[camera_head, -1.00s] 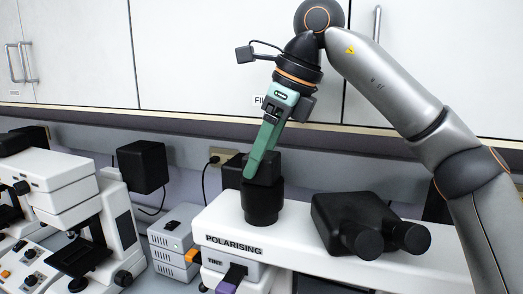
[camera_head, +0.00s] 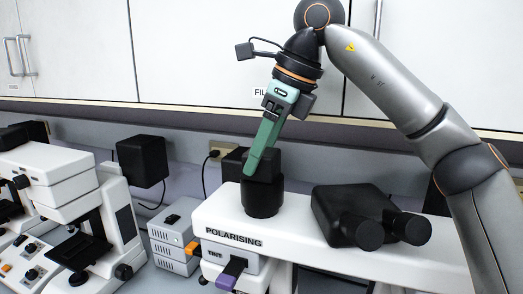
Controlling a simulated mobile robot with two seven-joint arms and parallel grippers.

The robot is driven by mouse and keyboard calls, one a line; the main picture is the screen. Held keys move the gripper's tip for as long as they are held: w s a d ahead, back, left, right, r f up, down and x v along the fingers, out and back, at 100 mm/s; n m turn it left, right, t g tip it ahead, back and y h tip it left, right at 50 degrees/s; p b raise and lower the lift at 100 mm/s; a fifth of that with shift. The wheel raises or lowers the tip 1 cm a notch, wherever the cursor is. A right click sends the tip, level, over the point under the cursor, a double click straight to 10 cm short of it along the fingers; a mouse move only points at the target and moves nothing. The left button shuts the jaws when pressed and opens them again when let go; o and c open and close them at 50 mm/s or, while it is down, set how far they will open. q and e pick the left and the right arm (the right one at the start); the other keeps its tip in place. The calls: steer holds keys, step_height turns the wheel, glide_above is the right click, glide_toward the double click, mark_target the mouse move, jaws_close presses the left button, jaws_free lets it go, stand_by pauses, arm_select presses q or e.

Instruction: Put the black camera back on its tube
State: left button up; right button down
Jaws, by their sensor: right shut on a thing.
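The black camera (camera_head: 265,162) is a small dark block above the short black tube (camera_head: 263,198) on top of the white microscope (camera_head: 310,215) marked POLARISING. The camera stands upright and looks in line with the tube; I see no gap between them, but dark on dark hides whether it is fully seated. My right gripper (camera_head: 256,168), with green fingers, reaches down from above and is shut on the camera. The near finger covers part of the camera's left side. My left gripper is not in view.
A black binocular head (camera_head: 365,214) sits on the microscope right of the tube. A grey box unit (camera_head: 174,238) stands to the left, with another white microscope (camera_head: 70,195) further left. A black box (camera_head: 142,160) is behind. White cupboards (camera_head: 200,50) hang above.

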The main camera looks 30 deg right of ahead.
jaws_free()
steer(key=shift+f, duration=0.1)
stand_by(0.3)
step_height(320, 180, up, 2)
steer(key=shift+r+p, duration=0.25)
steer(key=shift+p, duration=0.95)
steer(key=shift+r+p, duration=0.3)
steer(key=shift+r, duration=1.5)
